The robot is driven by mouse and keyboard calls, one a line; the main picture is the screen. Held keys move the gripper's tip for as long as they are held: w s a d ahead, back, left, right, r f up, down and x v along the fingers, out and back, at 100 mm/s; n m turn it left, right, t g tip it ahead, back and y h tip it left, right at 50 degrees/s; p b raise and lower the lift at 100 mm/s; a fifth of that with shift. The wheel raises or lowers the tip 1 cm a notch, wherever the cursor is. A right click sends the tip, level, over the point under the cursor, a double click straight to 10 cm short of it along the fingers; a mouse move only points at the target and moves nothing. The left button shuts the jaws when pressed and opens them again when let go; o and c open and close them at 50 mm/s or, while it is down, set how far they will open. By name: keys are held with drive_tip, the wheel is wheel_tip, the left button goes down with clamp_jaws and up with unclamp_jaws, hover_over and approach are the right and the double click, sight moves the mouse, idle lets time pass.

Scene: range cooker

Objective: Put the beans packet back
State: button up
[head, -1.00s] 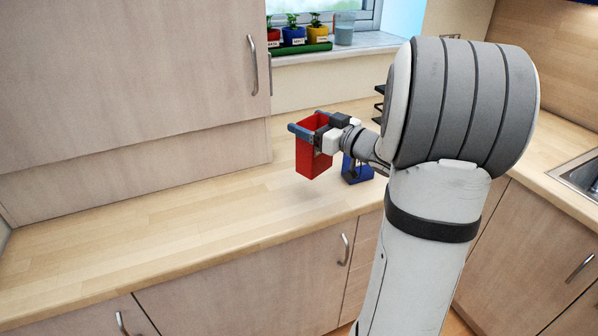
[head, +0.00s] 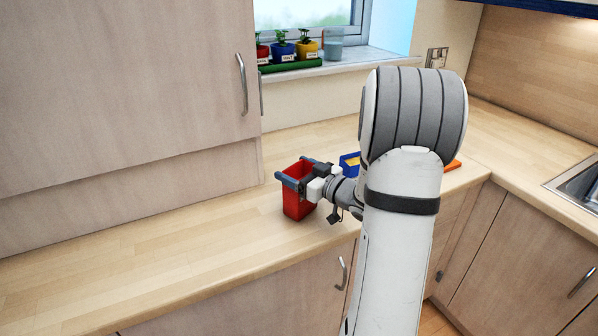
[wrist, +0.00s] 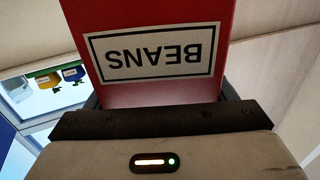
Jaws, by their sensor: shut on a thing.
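The beans packet (head: 298,205) is a red, box-shaped packet, upright in the head view over the worktop. Its white label reading BEANS shows upside down in the wrist view (wrist: 152,52). My gripper (head: 293,169) is shut on the packet near its top, with a finger on either side. The packet's base is close to the worktop; I cannot tell whether it touches. My wrist and arm hide part of the area to its right.
A blue box with yellow in its top (head: 349,162) stands behind my wrist, partly hidden. An orange item (head: 453,165) shows right of my arm. The worktop (head: 150,250) left of the packet is clear. Potted plants (head: 283,50) stand on the windowsill. A cupboard (head: 120,80) overhangs the left.

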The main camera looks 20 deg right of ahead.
drive_tip(key=shift+s+f, duration=0.1)
drive_tip(key=shift+f, duration=0.2)
drive_tip(key=o, duration=1.7)
drive_tip(key=shift+r, duration=0.15)
drive_tip(key=shift+s+d, duration=0.15)
drive_tip(key=b+v, duration=0.1)
drive_tip(key=v, duration=1)
drive_tip(key=shift+s+d+r, duration=0.1)
drive_tip(key=shift+s, duration=0.2)
